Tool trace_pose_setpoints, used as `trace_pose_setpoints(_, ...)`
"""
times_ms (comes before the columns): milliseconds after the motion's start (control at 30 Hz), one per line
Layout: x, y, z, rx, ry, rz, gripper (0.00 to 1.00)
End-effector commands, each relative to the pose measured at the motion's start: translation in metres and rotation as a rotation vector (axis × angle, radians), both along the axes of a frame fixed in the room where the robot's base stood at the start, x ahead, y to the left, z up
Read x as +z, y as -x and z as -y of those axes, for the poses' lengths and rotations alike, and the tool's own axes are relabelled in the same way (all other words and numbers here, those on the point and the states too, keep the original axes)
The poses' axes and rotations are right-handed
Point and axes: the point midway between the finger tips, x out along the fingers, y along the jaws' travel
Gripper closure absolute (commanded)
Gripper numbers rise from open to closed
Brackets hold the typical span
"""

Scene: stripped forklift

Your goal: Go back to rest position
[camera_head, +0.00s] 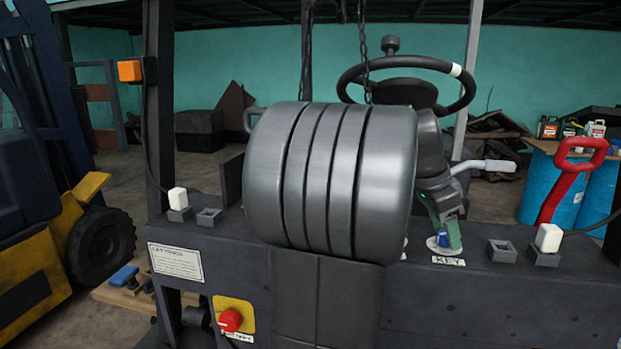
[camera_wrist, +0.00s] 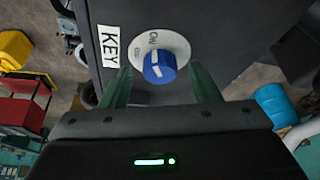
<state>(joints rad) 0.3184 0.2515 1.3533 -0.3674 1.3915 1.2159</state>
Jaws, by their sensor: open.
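My gripper (camera_head: 446,236) points down at the key switch on the right part of the dark forklift panel. In the wrist view my gripper (camera_wrist: 163,84) is open, with one green finger on each side of the blue key knob (camera_wrist: 160,67). Gaps show between knob and fingers, though I cannot tell their depth. The knob sits on a round white plate (camera_wrist: 178,42) with small lettering, beside a white KEY label (camera_wrist: 109,46). In the head view the knob (camera_head: 442,240) is mostly covered by the fingers, above its KEY label (camera_head: 448,261).
A steering wheel (camera_head: 462,98) and a lever (camera_head: 486,166) stand close behind. White-capped switches (camera_head: 548,238) (camera_head: 178,199) sit on the panel. A red button (camera_head: 230,320) is low on its front. A large grey ribbed cylinder blocks the middle view. Blue barrels (camera_head: 550,187) stand right.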

Motion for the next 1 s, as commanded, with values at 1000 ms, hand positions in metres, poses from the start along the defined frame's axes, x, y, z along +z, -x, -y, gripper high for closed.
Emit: trace_pose_setpoints(1000,0.044,0.012,-0.015,0.476,0.001,0.001,0.44)
